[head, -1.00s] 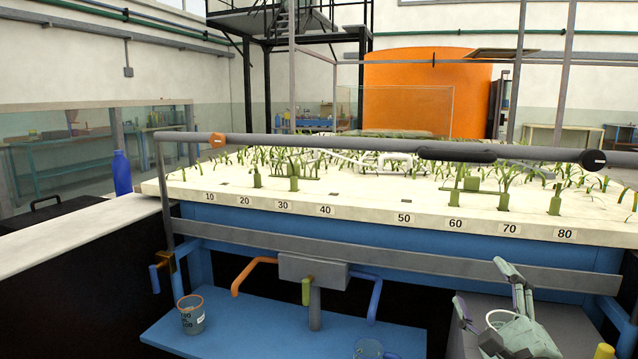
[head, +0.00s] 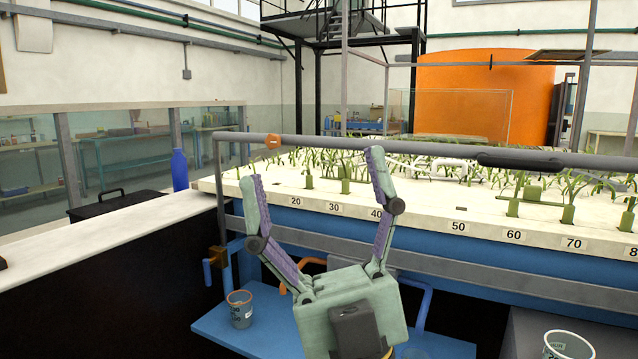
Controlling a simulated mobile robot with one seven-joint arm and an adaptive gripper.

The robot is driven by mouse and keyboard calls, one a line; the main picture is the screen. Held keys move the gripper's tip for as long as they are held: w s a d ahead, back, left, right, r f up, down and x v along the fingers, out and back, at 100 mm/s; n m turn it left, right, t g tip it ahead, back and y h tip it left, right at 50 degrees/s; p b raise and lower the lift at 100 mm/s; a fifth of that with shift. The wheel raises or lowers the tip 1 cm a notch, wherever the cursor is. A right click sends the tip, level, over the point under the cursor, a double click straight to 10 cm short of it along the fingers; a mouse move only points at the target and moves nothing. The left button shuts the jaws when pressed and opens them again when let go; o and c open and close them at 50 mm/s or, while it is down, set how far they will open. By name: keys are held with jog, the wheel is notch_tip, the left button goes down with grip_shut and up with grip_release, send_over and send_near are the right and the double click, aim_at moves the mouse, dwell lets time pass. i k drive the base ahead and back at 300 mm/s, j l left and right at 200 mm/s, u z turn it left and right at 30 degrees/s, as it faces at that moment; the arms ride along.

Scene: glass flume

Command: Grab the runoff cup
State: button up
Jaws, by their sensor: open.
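My gripper (head: 313,166) is open and empty, fingers pointing up, near the middle of the head view in front of the planted bed's edge. A clear cup with an orange rim and printed marks (head: 241,311) stands upright on the blue shelf, left of and below my gripper. A clear cup with a white rim (head: 568,346) stands at the lower right, cut off by the bottom edge. I cannot tell which one is the runoff cup.
The planted bed (head: 440,216) with numbered marks runs behind my gripper, with a grey rail (head: 400,150) above it. A blue shelf (head: 214,327) lies below. A blue bottle (head: 179,170) stands by the white counter (head: 90,235) at left. Pipes (head: 287,272) hang partly behind my gripper.

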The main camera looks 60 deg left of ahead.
aim_at(241, 305)
jog(key=u, duration=2.2)
